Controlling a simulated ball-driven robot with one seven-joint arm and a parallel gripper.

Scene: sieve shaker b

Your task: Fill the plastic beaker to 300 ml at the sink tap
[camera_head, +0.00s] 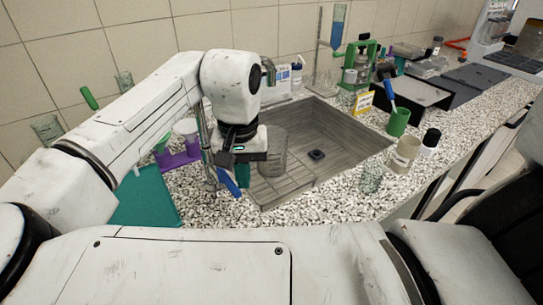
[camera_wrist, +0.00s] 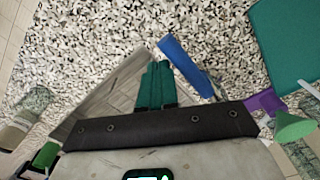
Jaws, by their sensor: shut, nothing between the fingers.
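A large clear beaker (camera_head: 274,158) stands at the left end of the grey sink (camera_head: 345,130); I cannot read its marks or tell whether it holds liquid. My gripper (camera_head: 240,178) is in front of and left of it in the head view, with teal fingers shut and empty. In the wrist view the closed fingers (camera_wrist: 155,85) are over the sink's edge (camera_wrist: 105,90). A blue bar (camera_head: 228,183), which may be the tap's lever, is close beside my fingers; it also shows in the wrist view (camera_wrist: 184,64).
A smaller clear beaker (camera_head: 371,180), a beige jar (camera_head: 404,153) and a green cup (camera_head: 397,122) stand right of the sink. A purple rack (camera_head: 178,159) with funnels and a teal mat (camera_head: 145,200) lie left. Bottles stand behind the sink. Speckled counter is bare in front.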

